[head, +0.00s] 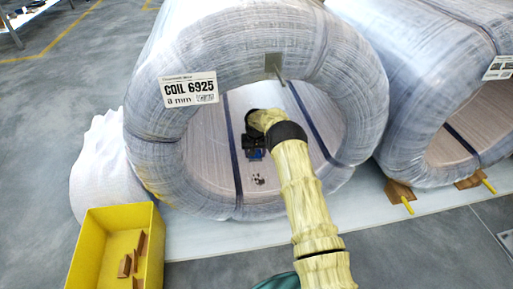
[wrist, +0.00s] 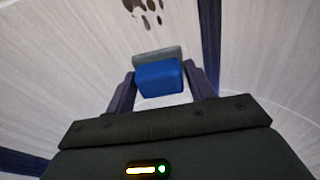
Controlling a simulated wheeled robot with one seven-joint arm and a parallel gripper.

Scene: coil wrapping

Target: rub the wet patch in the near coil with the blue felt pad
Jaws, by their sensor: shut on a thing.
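The near coil (head: 150,110) is wrapped in pale film and carries a label reading COIL 6925. My arm reaches into its open bore, and my gripper (head: 254,150) is inside. My gripper (wrist: 160,88) is shut on the blue felt pad (wrist: 160,78), which has a grey upper layer. In the head view the pad shows as a small blue spot (head: 257,155). The wet patch (head: 258,180), a cluster of dark spots, is on the bore's inner surface. In the wrist view the patch (wrist: 148,10) is at the top edge, beyond the pad. Whether the pad touches the surface cannot be told.
A second wrapped coil (head: 400,60) stands close on the right, with wooden wedges (head: 400,192) at its base. A yellow bin (head: 88,255) holding brown pieces is at the front left. White crumpled wrap (head: 98,170) lies left of the near coil. Dark straps (head: 232,140) cross the bore.

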